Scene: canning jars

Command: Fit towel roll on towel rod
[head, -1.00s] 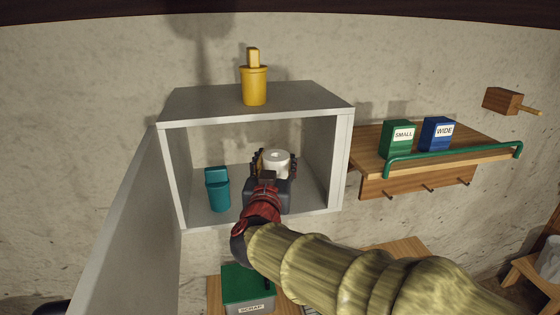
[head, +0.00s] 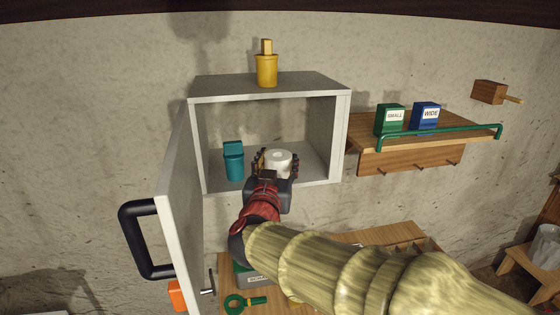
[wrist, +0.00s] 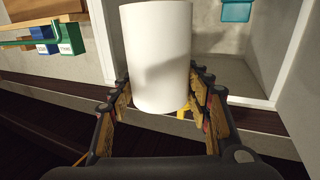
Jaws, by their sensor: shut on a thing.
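The white towel roll (head: 279,158) is upright at the front of the open grey cabinet. It also shows large in the wrist view (wrist: 157,55). My gripper (head: 276,165) is shut on the roll, with its fingers along both sides. In the wrist view my gripper's fingers (wrist: 157,97) flank the roll's end nearest me. A wooden block with a thin peg, which looks like the towel rod (head: 513,99), is on the wall at the upper right. The peg is bare and well apart from my gripper.
The cabinet (head: 270,93) has a teal container (head: 233,160) inside, left of the roll, and a yellow container (head: 266,70) on top. Its open door (head: 178,185) stands at left. A wooden shelf (head: 455,125) with a green rail and two boxes lies between cabinet and rod.

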